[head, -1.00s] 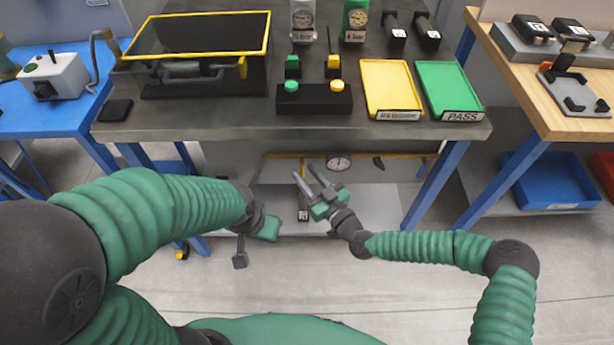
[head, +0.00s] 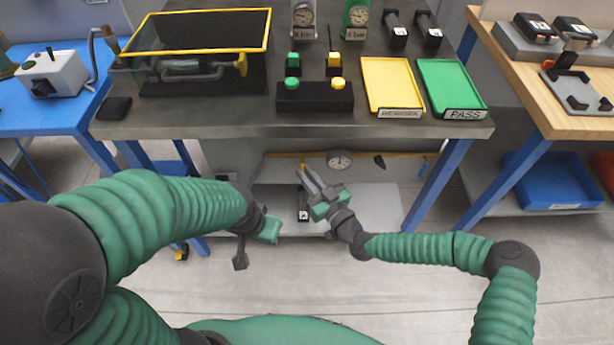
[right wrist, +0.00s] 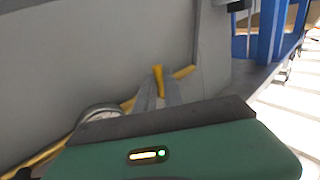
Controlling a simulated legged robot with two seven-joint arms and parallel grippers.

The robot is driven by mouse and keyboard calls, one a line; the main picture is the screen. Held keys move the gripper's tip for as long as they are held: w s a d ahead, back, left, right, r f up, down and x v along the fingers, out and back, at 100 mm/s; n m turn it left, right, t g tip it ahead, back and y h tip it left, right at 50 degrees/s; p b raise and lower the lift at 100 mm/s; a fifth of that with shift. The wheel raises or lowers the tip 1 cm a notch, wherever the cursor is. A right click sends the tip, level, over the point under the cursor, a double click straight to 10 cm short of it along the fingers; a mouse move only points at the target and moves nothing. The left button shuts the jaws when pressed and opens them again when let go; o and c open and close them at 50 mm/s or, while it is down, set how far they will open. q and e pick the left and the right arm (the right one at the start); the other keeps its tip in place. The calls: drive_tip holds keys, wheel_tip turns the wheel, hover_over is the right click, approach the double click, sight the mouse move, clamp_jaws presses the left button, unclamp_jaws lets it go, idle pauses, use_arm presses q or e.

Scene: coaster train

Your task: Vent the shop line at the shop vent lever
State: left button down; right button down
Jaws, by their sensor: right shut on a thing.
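A yellow pipe (head: 283,155) runs along the back under the middle table, with a round white gauge (head: 340,160) on it. A small yellow lever (right wrist: 158,72) stands up from the pipe in the right wrist view. My right gripper (head: 305,172) reaches under the table, and its two fingers are shut on this lever, left of the gauge in the head view. The fingers hide the lever's lower part. The gauge also shows in the right wrist view (right wrist: 99,113). My left gripper (head: 256,240) hangs in front of the table, away from the pipe; its jaw gap is unclear.
The table's front edge (head: 240,131) lies above my right gripper. A dark handle (head: 379,162) sits at the pipe right of the gauge. A black labelled item (head: 304,204) is on the lower shelf (head: 375,208). Blue table legs (head: 434,187) bound the space.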

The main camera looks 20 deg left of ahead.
drive_tip(key=shift+s+a+r+m+t+h+b, duration=0.15)
drive_tip(key=shift+a+m+t+h+b, duration=0.75)
drive_tip(key=shift+m+t+b, duration=2.3)
drive_tip(key=shift+s+a+r+m+t+h+b, duration=0.25)
drive_tip(key=shift+m+t+h+b, duration=1.05)
drive_tip(key=shift+m, duration=3.55)
drive_tip(key=shift+s+a+r+m+t+h+b, duration=0.1)
drive_tip(key=shift+a+m+t+h+b, duration=0.95)
drive_tip(key=shift+m+b, duration=2.8)
drive_tip(key=shift+d+m+t+h, duration=0.4)
drive_tip(key=shift+t+h, duration=0.05)
drive_tip(key=shift+h, duration=0.1)
drive_tip(key=c, duration=1.5)
unclamp_jaws()
drive_tip(key=shift+c, duration=0.2)
drive_tip(key=shift+o, duration=0.4)
drive_tip(key=shift+r, duration=0.15)
